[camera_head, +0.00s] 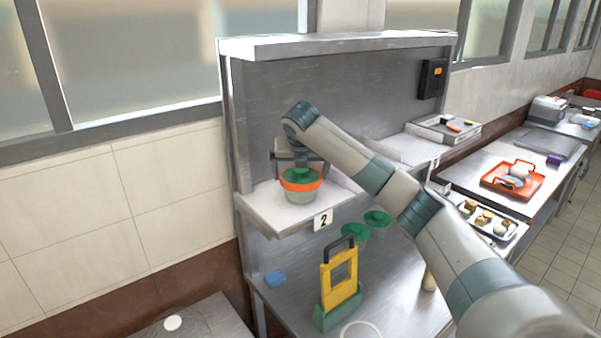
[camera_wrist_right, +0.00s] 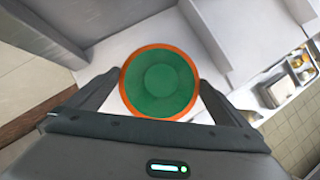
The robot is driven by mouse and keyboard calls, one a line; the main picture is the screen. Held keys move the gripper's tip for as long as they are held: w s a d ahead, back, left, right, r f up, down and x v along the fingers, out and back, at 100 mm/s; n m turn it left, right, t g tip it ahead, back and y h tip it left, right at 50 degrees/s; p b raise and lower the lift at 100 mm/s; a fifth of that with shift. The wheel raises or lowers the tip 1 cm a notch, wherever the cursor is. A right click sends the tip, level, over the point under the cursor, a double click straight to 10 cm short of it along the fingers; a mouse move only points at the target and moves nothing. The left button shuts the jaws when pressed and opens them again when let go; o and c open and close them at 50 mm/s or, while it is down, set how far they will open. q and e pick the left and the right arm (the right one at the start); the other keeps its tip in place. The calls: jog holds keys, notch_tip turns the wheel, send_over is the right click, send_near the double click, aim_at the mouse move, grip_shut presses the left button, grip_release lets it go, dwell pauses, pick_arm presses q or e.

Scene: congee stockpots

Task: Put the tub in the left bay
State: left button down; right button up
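The tub (camera_head: 304,193) is pale grey with an orange band and a green lid. It is upright at the left bay (camera_head: 268,215) of the steel shelf, the bay with the "2" tag. I cannot tell whether its base rests on the shelf. My right gripper (camera_head: 299,170) is at the tub from behind and above. In the right wrist view its two fingers flank the tub (camera_wrist_right: 160,83) at the orange rim, one on each side, and appear closed against it. My left gripper is not in view.
A steel divider separates this bay from the bay at right (camera_head: 400,148). A red-orange tray (camera_head: 530,190) lies on the far right counter.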

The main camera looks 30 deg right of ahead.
jog(key=shift+s+a+r+b, duration=0.2)
jog(key=shift+s+r+b, duration=0.1)
jog(key=shift+r+b, duration=0.25)
jog(key=b+v, duration=0.4)
jog(key=v, duration=0.6)
jog(key=shift+r+b, duration=0.3)
jog(key=shift+b, duration=0.1)
jog(key=shift+s+a, duration=0.1)
jog(key=shift+s, duration=0.05)
